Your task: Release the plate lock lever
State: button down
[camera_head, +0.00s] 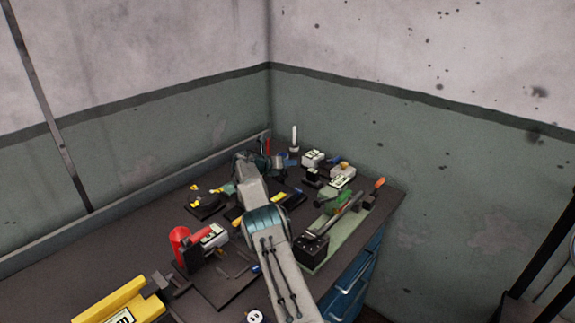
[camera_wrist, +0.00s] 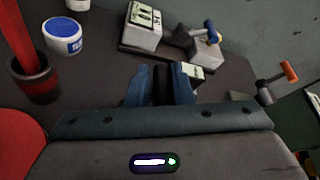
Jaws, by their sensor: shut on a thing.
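My gripper (camera_wrist: 162,75) has its two blue fingers closed on a dark, rounded piece (camera_wrist: 163,86) in the wrist view. Only a short part of this piece shows between the fingers. I cannot tell for sure that it is the plate lock lever; its lower part and base are hidden by my gripper body. In the head view my arm reaches to the far part of the bench, and the wrist hides the grasp.
In the wrist view a white and blue jar (camera_wrist: 63,37), a dark cup (camera_wrist: 33,83) with a red rod, and a white block (camera_wrist: 144,27) stand close. A blue-handled part (camera_wrist: 209,33) and an orange-tipped lever (camera_wrist: 287,72) are right. Walls close the bench's (camera_head: 383,214) back corner.

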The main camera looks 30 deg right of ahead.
jog(key=shift+s+f, duration=0.1)
jog(key=shift+f, duration=0.25)
jog(key=c, duration=1.3)
grip_release()
jog(key=shift+d+r, duration=0.1)
jog(key=shift+r, duration=0.05)
jog(key=shift+a+r, duration=0.3)
jog(key=shift+a, duration=0.35)
jog(key=b+v, duration=0.2)
jog(key=v, duration=1)
jog(key=shift+s+a, duration=0.1)
jog(key=shift+a, duration=0.1)
